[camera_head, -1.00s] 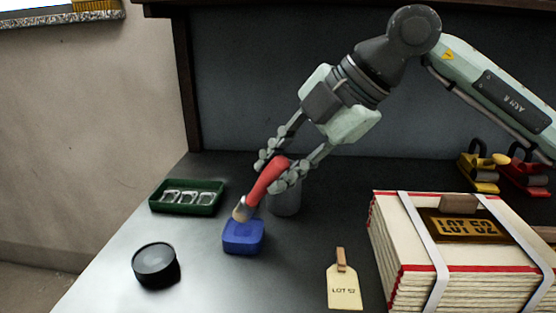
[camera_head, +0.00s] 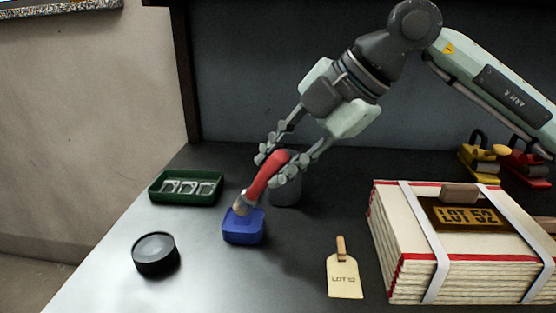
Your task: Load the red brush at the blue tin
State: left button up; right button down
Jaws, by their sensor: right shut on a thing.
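The blue tin (camera_head: 243,231) sits on the dark table, left of the middle. The red brush (camera_head: 264,177) is held tilted, with its pale bristle end (camera_head: 241,205) down at the tin's top left part. I cannot tell how far the bristles reach into the tin. My right gripper (camera_head: 276,168) is shut on the brush's red handle, above and to the right of the tin. My left gripper is not in view.
A grey cup (camera_head: 287,190) stands just behind the brush, partly hidden. A green tray (camera_head: 186,188) and a round black tin (camera_head: 155,254) lie to the left. A tag (camera_head: 344,276) and a strapped stack (camera_head: 405,240) lie to the right. Yellow (camera_head: 480,165) and red tools (camera_head: 527,168) stand at the back right.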

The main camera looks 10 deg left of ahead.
aim_at(278, 151)
jog(key=shift+s+f+b, duration=0.1)
jog(key=shift+f+b, duration=0.75)
dwell(1.9)
jog(key=shift+r, duration=0.1)
jog(key=shift+r+p, duration=1.3)
jog(key=shift+r, duration=1)
jog(key=shift+r+p, duration=0.5)
jog(key=shift+r, duration=0.75)
